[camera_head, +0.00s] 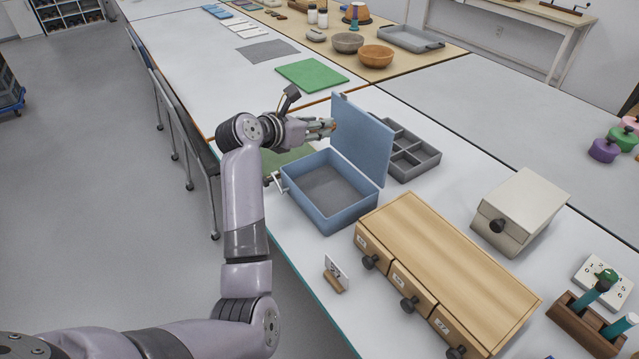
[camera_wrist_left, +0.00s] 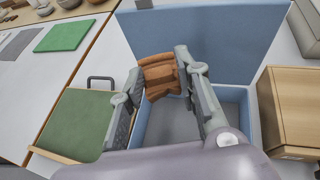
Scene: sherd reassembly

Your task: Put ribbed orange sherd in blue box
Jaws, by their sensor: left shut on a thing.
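The blue box (camera_head: 347,213) stands on the table with its lid (camera_head: 362,141) raised and its grey inside bare in the head view. My left gripper (camera_head: 332,125) is above the box's back left side, beside the raised lid. In the left wrist view my left gripper (camera_wrist_left: 162,75) is shut on the ribbed orange sherd (camera_wrist_left: 160,76), held between its fingertips. The sherd appears in front of the lid (camera_wrist_left: 225,45) and above the box's open inside (camera_wrist_left: 172,122). In the head view the fingers hide most of the sherd. My right gripper is not in view.
A wooden drawer unit (camera_head: 440,262) stands right of the box, with a small numbered card (camera_head: 336,272) in front. A grey divided tray (camera_head: 413,154) is behind the lid. A green tray (camera_wrist_left: 75,122) lies left of the box. A green mat (camera_head: 311,75) lies farther back.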

